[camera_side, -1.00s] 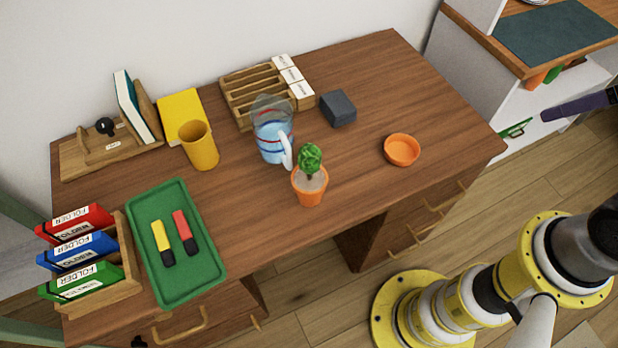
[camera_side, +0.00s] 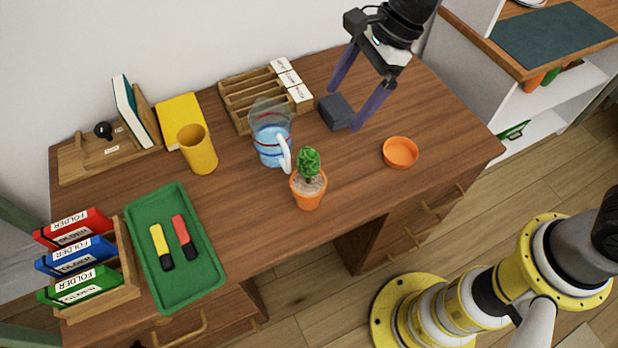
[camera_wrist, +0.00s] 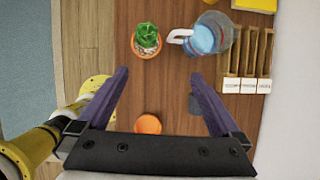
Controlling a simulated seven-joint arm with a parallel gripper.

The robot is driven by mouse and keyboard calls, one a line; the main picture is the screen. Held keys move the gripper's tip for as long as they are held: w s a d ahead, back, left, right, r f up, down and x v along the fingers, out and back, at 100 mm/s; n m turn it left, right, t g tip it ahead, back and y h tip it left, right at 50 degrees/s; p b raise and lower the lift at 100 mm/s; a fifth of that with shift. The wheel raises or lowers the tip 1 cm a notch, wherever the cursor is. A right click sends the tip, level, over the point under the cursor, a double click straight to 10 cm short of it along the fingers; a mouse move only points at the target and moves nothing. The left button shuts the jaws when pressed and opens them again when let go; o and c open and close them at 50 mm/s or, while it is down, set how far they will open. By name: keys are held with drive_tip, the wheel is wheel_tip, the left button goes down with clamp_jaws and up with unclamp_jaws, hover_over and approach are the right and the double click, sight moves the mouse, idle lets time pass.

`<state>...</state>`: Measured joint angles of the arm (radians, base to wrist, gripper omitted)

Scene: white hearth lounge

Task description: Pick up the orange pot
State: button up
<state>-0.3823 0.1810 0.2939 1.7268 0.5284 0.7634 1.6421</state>
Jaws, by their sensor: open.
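The orange pot (camera_side: 308,199) holds a small green plant and stands upright near the desk's front edge, right of the jug. The wrist view shows the pot (camera_wrist: 146,55) from above, beyond my fingertips. My gripper (camera_side: 345,110) is open and empty. It hangs above the back right of the desk around the dark block's place in the picture, to the right of and behind the pot. In the wrist view my gripper (camera_wrist: 159,73) has its two purple fingers spread wide with bare desk between the tips.
A glass jug (camera_side: 270,135) stands close beside the pot, its handle toward it. An orange bowl (camera_side: 400,153) and dark grey block (camera_side: 336,112) lie to the right. A green tray (camera_side: 190,275) holds two markers. The desk's right front is clear.

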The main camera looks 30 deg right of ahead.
sight(312, 172)
drive_tip(key=shift+g, duration=0.5)
drive_tip(key=x, duration=0.3)
drive_tip(key=s+x, duration=0.1)
drive_tip(key=x, duration=0.7)
drive_tip(key=shift+s+a+f, duration=0.15)
drive_tip(key=shift+s+f, duration=0.1)
drive_tip(key=shift+x, duration=3.05)
drive_tip(key=shift+a+r, duration=0.1)
clamp_jaws()
